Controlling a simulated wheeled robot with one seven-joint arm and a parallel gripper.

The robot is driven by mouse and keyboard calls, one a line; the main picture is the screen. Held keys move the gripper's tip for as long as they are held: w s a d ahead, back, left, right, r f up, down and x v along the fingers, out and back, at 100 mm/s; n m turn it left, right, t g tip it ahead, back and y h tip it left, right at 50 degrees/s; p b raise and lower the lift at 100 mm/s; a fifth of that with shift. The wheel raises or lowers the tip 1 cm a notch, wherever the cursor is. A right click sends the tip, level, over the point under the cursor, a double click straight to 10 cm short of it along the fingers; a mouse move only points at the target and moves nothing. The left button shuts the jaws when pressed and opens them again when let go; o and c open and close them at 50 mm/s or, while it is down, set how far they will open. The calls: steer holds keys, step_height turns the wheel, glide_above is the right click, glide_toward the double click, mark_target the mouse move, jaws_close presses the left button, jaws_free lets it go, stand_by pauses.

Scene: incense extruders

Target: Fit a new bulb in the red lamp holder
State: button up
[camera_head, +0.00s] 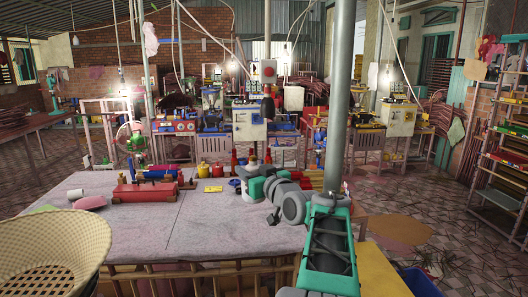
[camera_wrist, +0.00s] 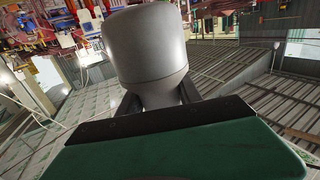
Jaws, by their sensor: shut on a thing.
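My gripper (camera_wrist: 160,100) is shut on a grey, smooth bulb (camera_wrist: 146,45), wide and rounded at its far end and narrowing between the black fingers. The bulb hides part of what lies behind it in the wrist view. In the head view my arm reaches over the table, but the fingers and bulb are hard to make out. A red round fitting on a pale square plate (camera_head: 268,68) shows above the middle machine; I cannot tell whether it is the red lamp holder.
The pale-topped table (camera_head: 150,235) bears a red toolbox-like thing (camera_head: 146,192), a white roll (camera_head: 75,193) and several small pots. A woven basket (camera_head: 50,245) is at the front left. Several machines stand behind, with lit bulbs hanging above. A shelf rack (camera_head: 500,150) stands at right.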

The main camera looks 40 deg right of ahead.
steer(key=s+d+r+m+h+p, duration=0.1)
steer(key=d+r+p, duration=0.2)
steer(key=r, duration=0.6)
steer(key=shift+s+d+p, duration=0.35)
steer(key=shift+p, duration=0.75)
steer(key=shift+s+f+b, duration=0.1)
steer(key=shift+b, duration=1.3)
steer(key=shift+r, duration=1.65)
stand_by(0.8)
steer(key=shift+p, duration=0.35)
steer(key=shift+n+y, duration=0.4)
steer(key=shift+y, duration=0.1)
steer(key=shift+a+r+n+y+p, duration=0.15)
steer(key=shift+n+y+p, duration=0.35)
steer(key=shift+y, duration=0.3)
steer(key=shift+a+r+n+y+p, duration=0.2)
steer(key=shift+n+y+p, duration=0.5)
steer(key=shift+y+p, duration=0.25)
